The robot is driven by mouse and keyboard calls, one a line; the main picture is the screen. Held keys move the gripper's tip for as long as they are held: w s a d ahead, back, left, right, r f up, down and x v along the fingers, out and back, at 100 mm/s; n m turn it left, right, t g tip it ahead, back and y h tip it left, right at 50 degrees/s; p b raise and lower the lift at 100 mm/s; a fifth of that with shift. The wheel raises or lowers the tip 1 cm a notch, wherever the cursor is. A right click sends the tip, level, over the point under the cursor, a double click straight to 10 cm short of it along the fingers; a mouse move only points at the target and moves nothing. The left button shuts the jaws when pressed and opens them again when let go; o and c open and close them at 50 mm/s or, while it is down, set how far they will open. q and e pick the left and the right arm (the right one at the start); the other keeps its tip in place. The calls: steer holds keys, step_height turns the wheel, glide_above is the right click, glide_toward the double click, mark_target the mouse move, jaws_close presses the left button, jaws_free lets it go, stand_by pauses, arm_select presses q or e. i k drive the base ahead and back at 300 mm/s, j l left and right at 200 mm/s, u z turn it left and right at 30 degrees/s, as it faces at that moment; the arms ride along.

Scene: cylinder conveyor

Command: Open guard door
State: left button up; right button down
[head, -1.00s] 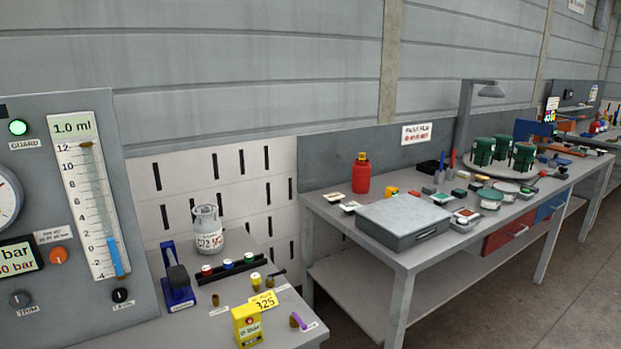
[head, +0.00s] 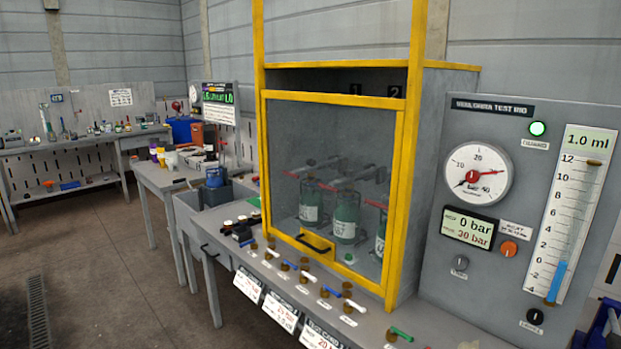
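The guard door (head: 333,170) is a clear panel in a yellow frame on the front of a grey cabinet, in the middle of the head view. It is down and looks closed. A black handle (head: 314,243) sits on a yellow plate at its bottom edge. Several green cylinders (head: 346,216) stand behind the panel. A green lamp (head: 538,129) labelled guard is lit on the test panel at the right. Neither of my grippers is in view.
The grey gauge panel (head: 490,118) stands right of the cabinet, reading 0 bar. Several coloured valve handles (head: 348,303) line the bench front below the door. Other benches (head: 150,178) stand at the left. The floor (head: 110,270) at left is open.

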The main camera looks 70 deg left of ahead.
mark_target(320, 248)
steer(key=u, duration=2.15)
